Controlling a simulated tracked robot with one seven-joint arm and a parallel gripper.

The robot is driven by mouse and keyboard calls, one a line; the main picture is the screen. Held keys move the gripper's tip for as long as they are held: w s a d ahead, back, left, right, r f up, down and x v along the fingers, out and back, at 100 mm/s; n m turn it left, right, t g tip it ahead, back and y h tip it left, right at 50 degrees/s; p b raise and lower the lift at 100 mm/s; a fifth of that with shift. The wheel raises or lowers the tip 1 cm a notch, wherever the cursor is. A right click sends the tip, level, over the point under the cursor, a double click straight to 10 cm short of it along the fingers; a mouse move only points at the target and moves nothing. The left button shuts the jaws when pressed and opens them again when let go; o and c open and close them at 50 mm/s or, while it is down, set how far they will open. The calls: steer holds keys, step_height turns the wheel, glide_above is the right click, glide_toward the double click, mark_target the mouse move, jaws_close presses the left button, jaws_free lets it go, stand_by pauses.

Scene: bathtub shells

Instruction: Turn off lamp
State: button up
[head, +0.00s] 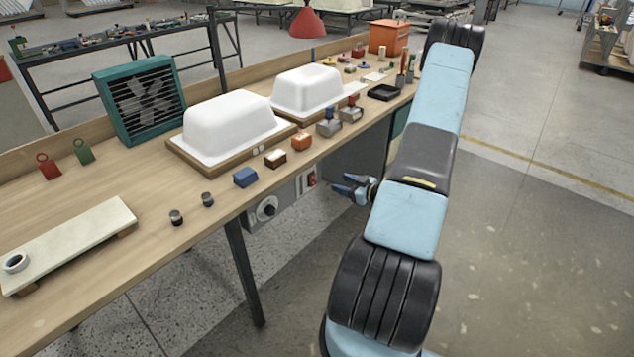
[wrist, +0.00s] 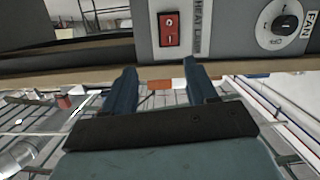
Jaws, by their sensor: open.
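A red rocker switch (head: 311,180) sits on a grey control box (head: 284,200) under the bench's front edge. In the wrist view the red switch (wrist: 168,29) is in a black frame beside a partly hidden label reading "HEAT L…". My gripper (head: 343,184) is open and empty, to the right of the switch and apart from it in the head view. In the wrist view my gripper (wrist: 160,64) has its two blue fingers spread just below the switch. A red lampshade (head: 306,23) stands behind the bench; I cannot tell whether it is lit.
A fan dial (wrist: 286,24) is on the same box, right of the switch in the wrist view. Two white tub shells (head: 228,125) (head: 307,90), small blocks and a green fan (head: 140,98) stand on the wooden bench (head: 120,185). The floor right of my arm is clear.

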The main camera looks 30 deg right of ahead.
mark_target(313, 178)
steer(key=s+f+m+t, duration=0.1)
steer(key=s+f+t, duration=0.1)
steer(key=s+f, duration=0.15)
steer(key=shift+y, duration=0.4)
steer(key=x, duration=0.9)
steer(key=r+x, duration=0.1)
steer(key=x, duration=0.3)
steer(key=shift+w+a, duration=0.25)
steer(key=shift+a, duration=0.1)
